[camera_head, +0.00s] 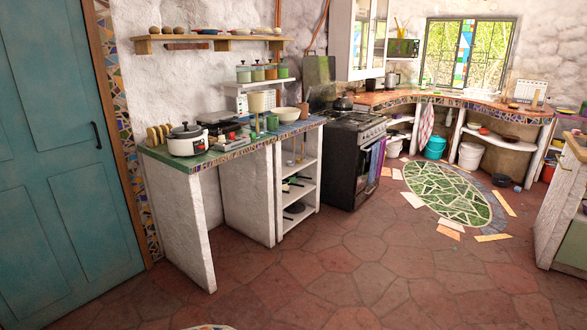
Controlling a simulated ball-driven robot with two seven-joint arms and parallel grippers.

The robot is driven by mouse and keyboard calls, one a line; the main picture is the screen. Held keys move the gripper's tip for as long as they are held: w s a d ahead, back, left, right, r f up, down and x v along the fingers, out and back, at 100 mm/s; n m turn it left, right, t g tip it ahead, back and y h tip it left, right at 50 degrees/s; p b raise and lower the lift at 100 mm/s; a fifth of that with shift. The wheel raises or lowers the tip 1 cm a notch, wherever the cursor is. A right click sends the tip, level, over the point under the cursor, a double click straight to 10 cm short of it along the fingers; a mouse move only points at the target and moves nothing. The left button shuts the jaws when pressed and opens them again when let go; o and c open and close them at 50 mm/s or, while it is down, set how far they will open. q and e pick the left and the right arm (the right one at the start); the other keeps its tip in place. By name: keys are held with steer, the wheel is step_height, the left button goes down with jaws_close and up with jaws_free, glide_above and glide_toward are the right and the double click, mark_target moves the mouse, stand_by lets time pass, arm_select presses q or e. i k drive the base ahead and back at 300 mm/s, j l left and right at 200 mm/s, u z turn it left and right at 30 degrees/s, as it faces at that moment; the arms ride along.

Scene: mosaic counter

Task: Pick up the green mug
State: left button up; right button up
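A small green mug (272,122) appears to stand upright on the mosaic counter (228,150), right of the dark scale-like appliance. It is small in the picture, and its handle is hard to make out. A thin green upright thing (256,125) stands just left of it. A pale cup-shaped thing is above and behind them. Neither of my grippers is in view, so nothing shows touching the mug.
A white rice cooker (187,140) stands near the counter's left end. A white bowl (286,114) is right of the mug. A black stove (350,150) adjoins the counter's right end. The stone floor (290,270) in front is clear. A teal door (62,150) is at left.

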mark_target(271, 120)
steer(key=i+l+u, duration=0.1)
steer(key=i, duration=1.65)
